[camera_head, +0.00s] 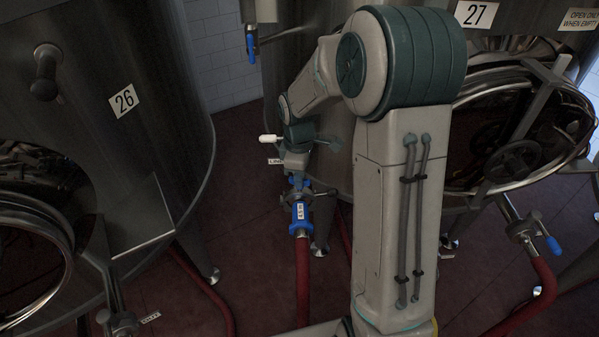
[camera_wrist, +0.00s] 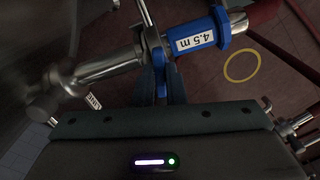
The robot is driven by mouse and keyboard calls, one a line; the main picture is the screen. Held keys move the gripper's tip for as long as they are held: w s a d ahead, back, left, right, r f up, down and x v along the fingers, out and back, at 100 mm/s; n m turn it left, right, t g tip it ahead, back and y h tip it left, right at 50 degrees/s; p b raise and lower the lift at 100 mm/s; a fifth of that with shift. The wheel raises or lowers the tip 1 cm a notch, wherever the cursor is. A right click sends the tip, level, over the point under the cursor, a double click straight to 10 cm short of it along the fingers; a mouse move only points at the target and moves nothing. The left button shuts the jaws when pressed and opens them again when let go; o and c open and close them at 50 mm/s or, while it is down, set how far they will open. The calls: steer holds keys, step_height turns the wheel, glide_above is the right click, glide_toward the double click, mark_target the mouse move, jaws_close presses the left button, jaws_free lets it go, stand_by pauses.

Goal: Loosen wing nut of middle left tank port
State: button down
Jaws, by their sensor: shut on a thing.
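The tank port is a steel pipe end (camera_wrist: 112,62) joined to a blue hose coupling (camera_wrist: 212,35) labelled "4.5 m". A clamp with a wing nut (camera_wrist: 150,42) sits at the joint in the wrist view. My gripper (camera_wrist: 161,78) has its fingers shut on the wing nut, and they hide part of it. In the head view, my gripper (camera_head: 298,178) reaches down to the joint just above the blue coupling (camera_head: 300,213). My arm and gripper hide part of the port there, and the nut's tightness cannot be seen.
Tank 26 (camera_head: 160,75) stands at the left and tank 27 (camera_head: 500,45) behind my arm at the right. A red hose (camera_head: 303,275) hangs from the coupling. Another port with a blue handle (camera_head: 553,245) is at the right. Red floor shows between the tanks.

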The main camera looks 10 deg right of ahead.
steer(key=shift+r+n+p, duration=0.1)
steer(key=shift+n+p, duration=0.4)
steer(key=shift+n, duration=1)
steer(key=c, duration=1.5)
jaws_free()
step_height(320, 180, up, 14)
steer(key=shift+a+f+p, duration=0.1)
steer(key=shift+f+p, duration=0.05)
steer(key=shift+p, duration=0.3)
steer(key=s+r+m+t, duration=0.1)
steer(key=s+m, duration=0.4)
steer(key=s, duration=0.1)
steer(key=s+r+m+t+p, duration=0.1)
steer(key=s+m, duration=0.4)
steer(key=s, duration=0.2)
steer(key=s+m+p, duration=0.1)
steer(key=s+m, duration=0.5)
steer(key=s, duration=0.1)
steer(key=shift+s+d+r+t, duration=0.2)
steer(key=shift+s+r+t, duration=0.05)
steer(key=shift+r+t, duration=0.15)
